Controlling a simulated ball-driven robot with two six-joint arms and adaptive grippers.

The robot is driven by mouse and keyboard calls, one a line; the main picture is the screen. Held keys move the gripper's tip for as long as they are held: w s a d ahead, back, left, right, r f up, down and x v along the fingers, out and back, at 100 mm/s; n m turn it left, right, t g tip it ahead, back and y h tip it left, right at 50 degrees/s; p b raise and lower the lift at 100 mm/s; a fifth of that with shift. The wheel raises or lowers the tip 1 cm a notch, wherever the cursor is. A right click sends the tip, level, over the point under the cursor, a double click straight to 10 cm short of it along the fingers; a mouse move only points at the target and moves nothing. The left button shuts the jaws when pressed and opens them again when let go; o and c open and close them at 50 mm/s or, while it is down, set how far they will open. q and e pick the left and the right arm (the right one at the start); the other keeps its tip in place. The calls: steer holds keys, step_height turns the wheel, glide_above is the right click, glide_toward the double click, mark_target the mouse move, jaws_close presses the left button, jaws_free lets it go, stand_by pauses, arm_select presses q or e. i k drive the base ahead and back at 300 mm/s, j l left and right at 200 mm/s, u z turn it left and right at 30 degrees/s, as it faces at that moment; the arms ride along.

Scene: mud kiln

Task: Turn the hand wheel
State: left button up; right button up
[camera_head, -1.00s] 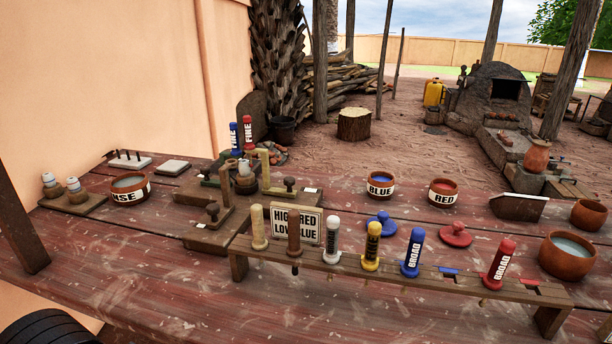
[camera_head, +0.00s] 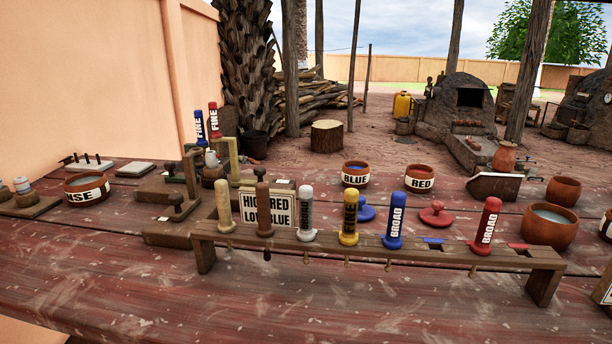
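I cannot make out a hand wheel in this view. A wooden fixture with upright posts and dark knobs (camera_head: 178,204) stands on the table at the left, partly hidden behind the tool rack. A small pale jar (camera_head: 211,170) sits among its posts. Neither of my grippers is in view.
A wooden rack (camera_head: 375,246) holds several upright tools, including a blue one (camera_head: 395,225) and a red one (camera_head: 487,222). A "HIGH RED LOW BLUE" sign (camera_head: 280,207) stands behind it. Bowls marked BLUE (camera_head: 356,179) and RED (camera_head: 419,184) stand farther back. The table front (camera_head: 330,310) is clear.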

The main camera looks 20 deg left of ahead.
mark_target(198, 159)
steer(key=k+j+u, duration=0.1)
steer(key=j+u, duration=0.15)
steer(key=k+j+u, duration=0.2)
steer(key=j+u, duration=0.25)
steer(key=j, duration=0.15)
